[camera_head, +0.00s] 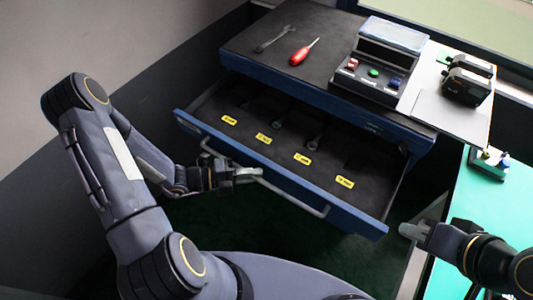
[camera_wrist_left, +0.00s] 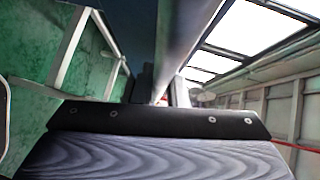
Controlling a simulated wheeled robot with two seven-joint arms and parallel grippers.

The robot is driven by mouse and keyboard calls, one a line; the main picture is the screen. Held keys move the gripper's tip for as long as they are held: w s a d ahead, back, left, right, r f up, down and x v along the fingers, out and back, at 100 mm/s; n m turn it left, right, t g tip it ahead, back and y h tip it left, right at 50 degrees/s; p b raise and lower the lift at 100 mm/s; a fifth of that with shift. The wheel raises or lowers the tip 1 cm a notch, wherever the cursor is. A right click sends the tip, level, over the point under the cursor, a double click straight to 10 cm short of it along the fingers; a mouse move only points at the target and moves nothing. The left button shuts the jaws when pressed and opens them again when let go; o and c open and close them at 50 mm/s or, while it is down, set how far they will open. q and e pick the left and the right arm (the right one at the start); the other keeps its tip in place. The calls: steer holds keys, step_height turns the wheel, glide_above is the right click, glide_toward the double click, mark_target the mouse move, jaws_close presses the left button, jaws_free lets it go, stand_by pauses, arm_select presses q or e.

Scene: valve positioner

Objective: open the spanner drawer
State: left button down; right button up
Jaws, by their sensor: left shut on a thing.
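The spanner drawer (camera_head: 374,222) is pulled well out of the blue cabinet in the head view. Its dark inside shows several yellow labels and a few small grey spanner-like items, too small to make out fully. A pale bar handle (camera_head: 291,197) runs along its front. My left gripper (camera_head: 250,175) is shut on the handle near its left part, and its fingers hide that stretch of bar. In the left wrist view, the gripper's dark body fills the bottom and the grip itself is hard to make out. My right gripper (camera_head: 413,231) is to the right of the drawer, apart from it; its jaw gap is unclear.
On the cabinet top (camera_head: 270,55) lie a spanner (camera_head: 272,39) and a red screwdriver (camera_head: 303,52), beside a control box (camera_head: 373,72) with coloured buttons. A green-topped table (camera_head: 488,205) stands at right. Dark floor lies in front of the drawer.

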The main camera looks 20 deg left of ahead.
arm_select(q)
steer(key=s+a, duration=0.2)
steer(key=s, duration=0.3)
steer(key=shift+s, duration=0.4)
steer(key=c, duration=1.5)
jaws_free()
steer(key=shift+o, duration=0.2)
steer(key=v, duration=0.7)
steer(key=shift+s+a, duration=0.2)
steer(key=shift+a, duration=0.15)
steer(key=shift+r, duration=0.1)
